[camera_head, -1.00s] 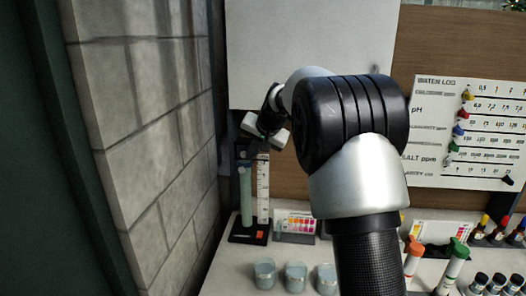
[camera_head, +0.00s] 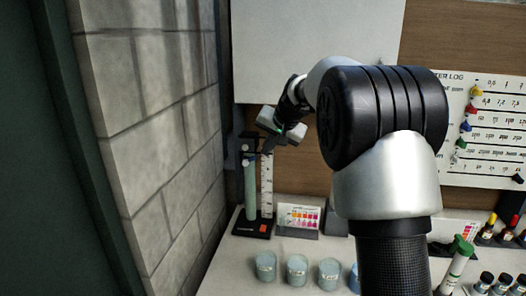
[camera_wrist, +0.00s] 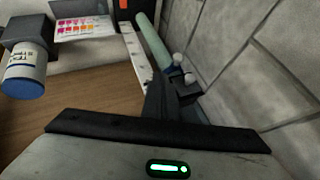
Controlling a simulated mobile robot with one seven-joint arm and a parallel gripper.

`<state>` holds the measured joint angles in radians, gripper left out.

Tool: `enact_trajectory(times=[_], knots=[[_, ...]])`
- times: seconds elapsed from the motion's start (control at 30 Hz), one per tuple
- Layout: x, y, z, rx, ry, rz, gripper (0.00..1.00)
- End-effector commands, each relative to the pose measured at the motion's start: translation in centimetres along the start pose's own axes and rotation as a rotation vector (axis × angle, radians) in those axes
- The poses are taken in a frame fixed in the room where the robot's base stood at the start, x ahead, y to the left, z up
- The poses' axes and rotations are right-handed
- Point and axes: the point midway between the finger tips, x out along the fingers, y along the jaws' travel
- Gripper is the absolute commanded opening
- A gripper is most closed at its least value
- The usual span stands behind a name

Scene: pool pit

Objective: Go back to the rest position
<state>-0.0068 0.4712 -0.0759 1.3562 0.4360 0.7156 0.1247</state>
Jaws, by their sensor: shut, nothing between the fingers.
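My gripper (camera_head: 268,146) shows in the head view at the end of my arm, small and partly dark, close to the top of a stand with a pale green tube (camera_head: 250,185) and a white ruler (camera_head: 267,190). Its fingers are together with nothing between them. In the wrist view the dark fingers (camera_wrist: 156,98) point toward the tube (camera_wrist: 153,42) and the ruler (camera_wrist: 135,48). I cannot tell whether they touch the stand. My arm hides part of the counter and the wall board.
Several cups (camera_head: 297,270) stand along the counter front. A colour chart (camera_head: 299,218) stands right of the tube stand. A block wall (camera_head: 150,130) is close on the left, and a white cabinet (camera_head: 315,50) hangs above. Bottles and a water log board (camera_head: 485,125) are at right.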

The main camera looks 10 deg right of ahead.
Motion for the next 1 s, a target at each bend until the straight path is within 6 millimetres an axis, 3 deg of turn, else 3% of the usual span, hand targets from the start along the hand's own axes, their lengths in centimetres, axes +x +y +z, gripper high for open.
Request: enact_trajectory(times=[0.03, 0.2, 0.57, 0.67, 0.77, 0.9, 1.0], knots=[[-1.7, -0.1, -0.3, -0.001, 0.010, -0.004, 0.00], [-5.3, -0.1, -0.2, 0.000, 0.008, -0.002, 0.00], [-9.8, 0.1, 0.7, -0.014, 0.003, 0.005, 0.00], [-12.8, 0.5, 3.3, -0.051, -0.006, 0.022, 0.00], [-16.7, 1.7, 7.7, -0.115, -0.022, 0.053, 0.00], [-21.4, 4.6, 15.4, -0.223, -0.048, 0.107, 0.00], [-23.8, 7.2, 21.0, -0.301, -0.065, 0.149, 0.00]])
